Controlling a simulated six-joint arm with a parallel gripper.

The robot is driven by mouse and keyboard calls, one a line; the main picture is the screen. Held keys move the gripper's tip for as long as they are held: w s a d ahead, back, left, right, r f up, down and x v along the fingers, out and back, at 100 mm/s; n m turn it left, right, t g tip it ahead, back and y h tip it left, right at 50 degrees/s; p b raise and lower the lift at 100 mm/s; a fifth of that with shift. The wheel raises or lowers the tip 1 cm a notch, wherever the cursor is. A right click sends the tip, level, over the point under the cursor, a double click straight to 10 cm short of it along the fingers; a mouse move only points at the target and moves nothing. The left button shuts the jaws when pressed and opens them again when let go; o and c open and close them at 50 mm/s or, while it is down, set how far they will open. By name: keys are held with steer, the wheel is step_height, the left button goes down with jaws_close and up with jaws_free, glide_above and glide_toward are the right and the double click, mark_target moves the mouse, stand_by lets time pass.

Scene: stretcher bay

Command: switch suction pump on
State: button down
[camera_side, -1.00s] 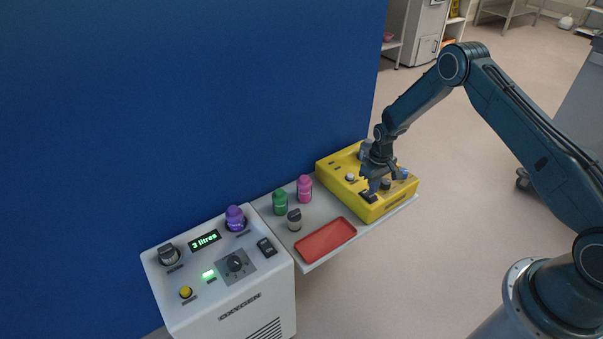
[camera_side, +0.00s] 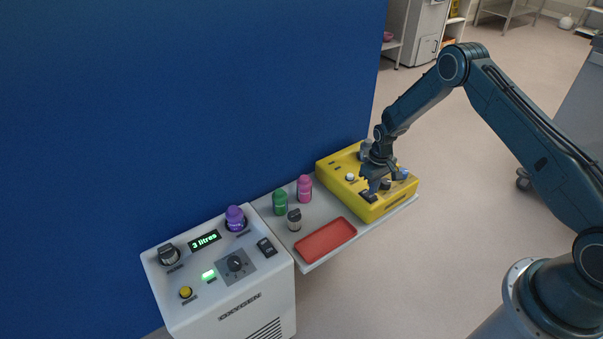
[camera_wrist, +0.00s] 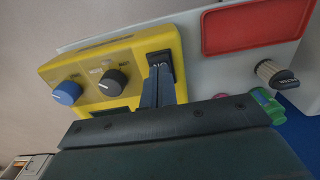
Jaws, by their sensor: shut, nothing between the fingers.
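The yellow suction pump (camera_side: 334,168) sits at the right end of the grey shelf. Its black rocker switch shows in the side view (camera_side: 368,197) near the front left of its top. In the wrist view the switch (camera_wrist: 160,58) has white lettering, partly covered by my fingers. My gripper (camera_side: 369,187) is shut and empty, with its tips down at the switch. In the wrist view the shut fingertips (camera_wrist: 161,70) touch or nearly touch the switch; contact is hard to tell. The pump's black knob (camera_wrist: 113,82) and blue knob (camera_wrist: 67,92) are beside the fingers.
A red tray (camera_side: 325,239), a green bottle (camera_side: 280,202), a pink bottle (camera_side: 305,189) and a dark-capped jar (camera_side: 294,220) stand left of the pump. The white oxygen unit (camera_side: 188,316) reads 3 litres. A blue screen (camera_side: 190,90) rises behind the shelf.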

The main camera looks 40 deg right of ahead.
steer(key=shift+f, duration=0.85)
stand_by(0.8)
steer(key=shift+r, duration=3.55)
steer(key=s+a+r+t, duration=0.1)
steer(key=s+a+r, duration=0.15)
steer(key=r, duration=0.75)
steer(key=s+a+r+t, duration=0.1)
steer(key=s+a+r, duration=0.15)
steer(key=r, duration=0.75)
steer(key=s+a+r+t, duration=0.15)
steer(key=s+r, duration=0.25)
steer(key=r, duration=0.6)
steer(key=s+a+r, duration=0.2)
steer(key=s+r, duration=0.1)
steer(key=s, duration=0.5)
steer(key=s+a+r+t, duration=0.1)
steer(key=s+a+r, duration=0.1)
steer(key=s, duration=0.6)
steer(key=s+a+r+t, duration=0.1)
steer(key=s+r, duration=0.3)
steer(key=s, duration=0.4)
steer(key=shift+a, duration=0.5)
